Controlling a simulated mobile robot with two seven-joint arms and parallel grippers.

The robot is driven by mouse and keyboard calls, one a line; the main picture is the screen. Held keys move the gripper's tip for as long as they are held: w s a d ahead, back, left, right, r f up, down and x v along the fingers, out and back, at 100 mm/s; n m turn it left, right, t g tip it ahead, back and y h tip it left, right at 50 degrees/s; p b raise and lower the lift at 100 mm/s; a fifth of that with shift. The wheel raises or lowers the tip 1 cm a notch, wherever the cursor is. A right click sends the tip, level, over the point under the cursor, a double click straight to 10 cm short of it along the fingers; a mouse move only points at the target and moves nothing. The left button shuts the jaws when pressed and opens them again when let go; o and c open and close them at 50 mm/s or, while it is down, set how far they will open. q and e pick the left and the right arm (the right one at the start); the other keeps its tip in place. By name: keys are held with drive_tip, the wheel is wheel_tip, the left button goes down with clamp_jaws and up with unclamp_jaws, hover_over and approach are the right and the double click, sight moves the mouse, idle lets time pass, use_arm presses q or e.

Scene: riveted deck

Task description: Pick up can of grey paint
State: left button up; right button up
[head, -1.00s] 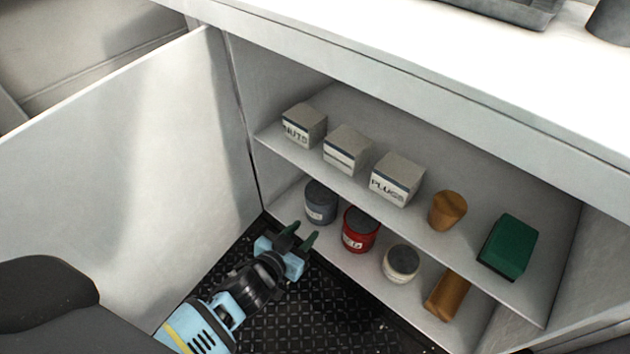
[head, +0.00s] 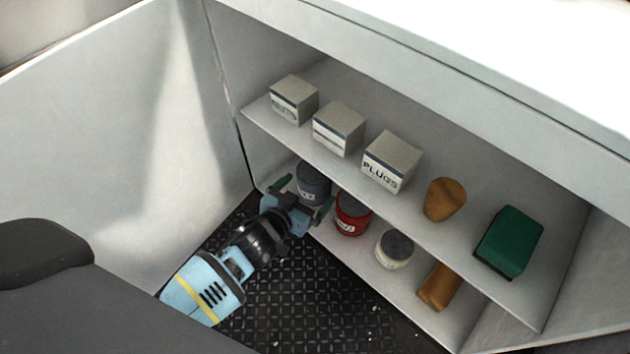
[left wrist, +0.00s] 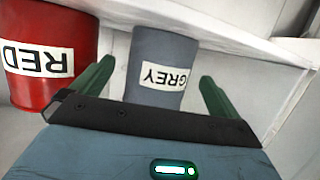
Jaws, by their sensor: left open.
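The can of grey paint (head: 313,183) stands upright at the left end of the lower shelf in the head view. In the left wrist view the grey can (left wrist: 162,55) shows its GREY label upside down, between my two green fingers. My left gripper (head: 303,196) is open, with one finger on each side of the can's front; it also shows in the left wrist view (left wrist: 155,85). I cannot tell if the fingers touch the can. My right gripper is not in view.
The open cabinet door (head: 110,130) is at the left.

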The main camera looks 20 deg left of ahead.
use_arm(q)
drive_tip(key=x, duration=0.2)
drive_tip(key=b+x, duration=0.1)
drive_tip(key=shift+w+f, duration=0.3)
drive_tip(key=shift+f, duration=0.05)
drive_tip(key=shift+w+d+b, duration=0.15)
drive_tip(key=shift+w+b, duration=0.15)
drive_tip(key=c, duration=0.9)
drive_tip(key=shift+r, duration=0.1)
drive_tip(key=c, duration=0.5)
